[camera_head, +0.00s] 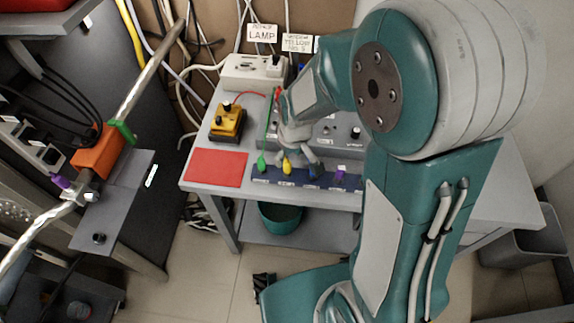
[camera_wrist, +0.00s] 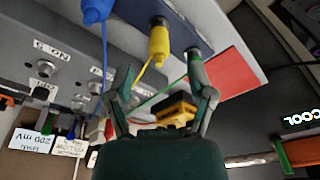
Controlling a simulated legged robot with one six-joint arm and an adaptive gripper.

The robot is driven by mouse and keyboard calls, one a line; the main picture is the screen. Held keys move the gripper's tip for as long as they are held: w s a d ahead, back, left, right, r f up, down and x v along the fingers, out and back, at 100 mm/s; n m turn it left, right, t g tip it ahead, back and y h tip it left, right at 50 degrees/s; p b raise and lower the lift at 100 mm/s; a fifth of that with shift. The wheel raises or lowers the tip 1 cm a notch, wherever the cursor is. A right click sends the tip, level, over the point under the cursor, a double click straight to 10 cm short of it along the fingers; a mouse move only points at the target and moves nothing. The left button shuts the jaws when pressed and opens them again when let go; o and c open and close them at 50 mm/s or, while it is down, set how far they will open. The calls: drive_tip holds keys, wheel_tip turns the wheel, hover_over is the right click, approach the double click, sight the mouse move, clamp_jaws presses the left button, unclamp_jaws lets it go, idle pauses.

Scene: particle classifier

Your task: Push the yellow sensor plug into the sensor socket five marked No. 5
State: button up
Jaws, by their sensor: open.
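The yellow sensor plug (camera_wrist: 158,45) stands in the dark blue holder strip, its yellow cable trailing off; it also shows in the head view (camera_head: 287,167). My gripper (camera_wrist: 159,68) is open and empty. In the wrist view its two fingers lie left and right of the yellow plug's line, with the plug around or just beyond the fingertips; I cannot tell the depth. In the head view my gripper (camera_head: 297,143) is above the front of the grey panel. A socket (camera_wrist: 45,68) beside an upside-down mark that seems to read No. 5 is left in the wrist view.
A blue plug (camera_wrist: 95,12) and a green plug (camera_head: 262,163) flank the yellow one; a purple plug (camera_head: 339,174) is farther right. A red mat (camera_head: 217,168) and a yellow box (camera_head: 227,123) are left. Loose cables cross the panel.

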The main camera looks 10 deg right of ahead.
sight(288, 162)
drive_tip(key=shift+w+a+f, duration=0.1)
drive_tip(key=shift+w+f, duration=0.15)
drive_tip(key=shift+f, duration=1.1)
drive_tip(key=shift+w+a+f, duration=0.1)
drive_tip(key=shift+w+f, duration=0.1)
drive_tip(key=shift+f, duration=1.15)
clamp_jaws()
